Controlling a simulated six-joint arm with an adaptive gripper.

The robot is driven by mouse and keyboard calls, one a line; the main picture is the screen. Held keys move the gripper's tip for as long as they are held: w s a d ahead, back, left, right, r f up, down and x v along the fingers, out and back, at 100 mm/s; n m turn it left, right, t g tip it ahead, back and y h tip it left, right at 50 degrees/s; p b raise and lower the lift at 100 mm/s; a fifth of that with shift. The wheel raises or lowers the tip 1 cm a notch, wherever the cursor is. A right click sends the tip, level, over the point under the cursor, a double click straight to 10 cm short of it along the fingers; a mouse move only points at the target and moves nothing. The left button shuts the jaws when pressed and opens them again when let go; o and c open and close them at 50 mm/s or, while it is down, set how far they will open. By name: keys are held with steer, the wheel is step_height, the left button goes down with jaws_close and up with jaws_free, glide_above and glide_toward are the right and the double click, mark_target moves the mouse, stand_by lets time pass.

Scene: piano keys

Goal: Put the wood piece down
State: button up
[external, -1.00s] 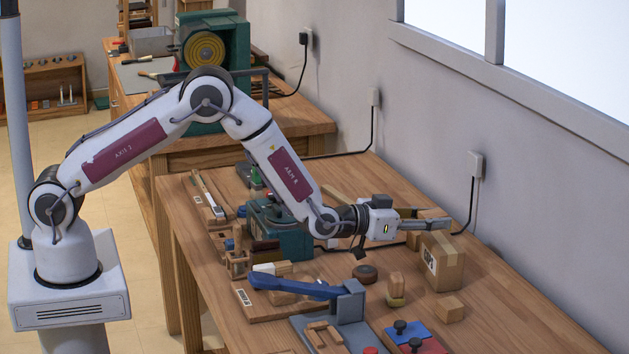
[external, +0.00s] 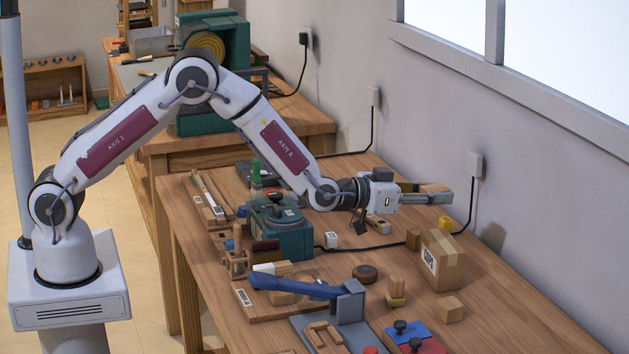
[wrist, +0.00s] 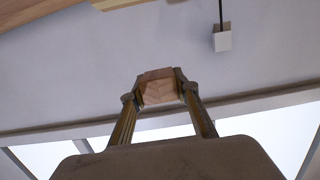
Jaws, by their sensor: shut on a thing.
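My gripper (external: 440,193) is shut on the wood piece (external: 432,187), a small light-brown block. It holds the piece in the air above the back right of the workbench, higher than the cardboard box. In the wrist view, the wood piece (wrist: 158,87) sits between the two fingertips (wrist: 160,94), with wall and window behind it. The bench surface straight below the piece is partly hidden by the box.
The cardboard box (external: 442,262) stands below my gripper, with a yellow piece (external: 445,224) behind it. A small wood block (external: 450,309) lies in front. A blue-handled tool (external: 295,287) and a green machine (external: 280,230) stand left. The wall with an outlet (external: 475,164) is close behind.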

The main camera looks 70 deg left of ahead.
steer(key=shift+w, duration=0.15)
steer(key=shift+w+r, duration=0.2)
steer(key=shift+w, duration=1.15)
steer(key=shift+f, duration=0.1)
glide_above(443, 241)
steer(key=shift+f, duration=3.05)
steer(key=shift+f, duration=0.1)
steer(key=shift+f, duration=1.8)
steer(key=shift+f, duration=0.1)
steer(key=o, duration=1)
steer(key=shift+o, duration=0.2)
